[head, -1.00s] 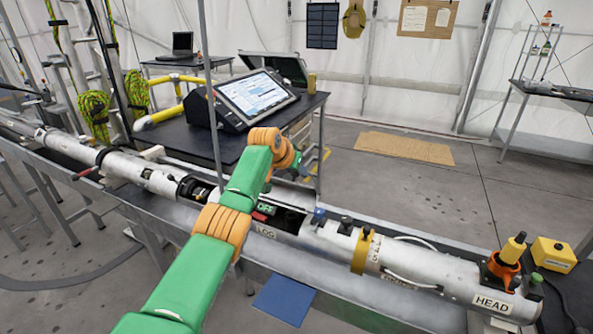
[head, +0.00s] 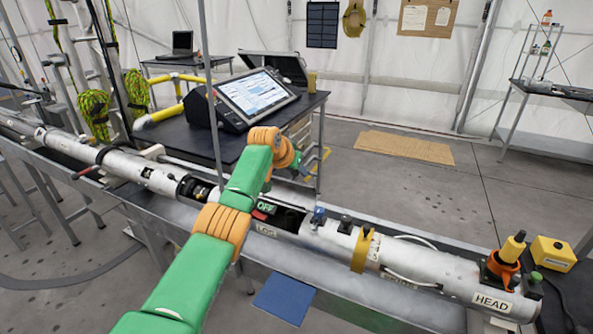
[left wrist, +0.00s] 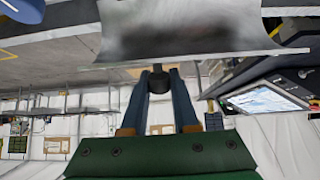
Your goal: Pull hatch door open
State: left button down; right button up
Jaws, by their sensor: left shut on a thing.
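In the left wrist view, a curved, silvery metal panel (left wrist: 185,30), which looks like the hatch door, fills the upper middle. A dark round knob (left wrist: 158,82) is at its lower edge. The blue fingers of my left gripper (left wrist: 158,88) are shut on this knob from both sides. In the head view, my left arm reaches over the long metal tube (head: 330,238). Its wrist hides the fingers and most of the door there. My right gripper is not in view.
The tube lies along a metal trough (head: 350,290). A table (head: 303,108) with a tilted screen (head: 256,93) stands behind my wrist. A thin upright pole (head: 209,90) is close to my arm. A blue sheet (head: 284,299) lies in front of the trough.

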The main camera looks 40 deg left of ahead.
pick_arm(q)
jog(key=shift+s+f, duration=0.1)
jog(key=shift+f, duration=0.25)
jog(key=c, duration=0.9)
grip_release()
jog(key=shift+c, duration=0.2)
jog(key=shift+o, duration=1.3)
jog(key=shift+w, duration=0.35)
jog(key=shift+b+v, duration=1.6)
jog(key=shift+v, duration=1.5)
jog(key=shift+s+r, duration=0.35)
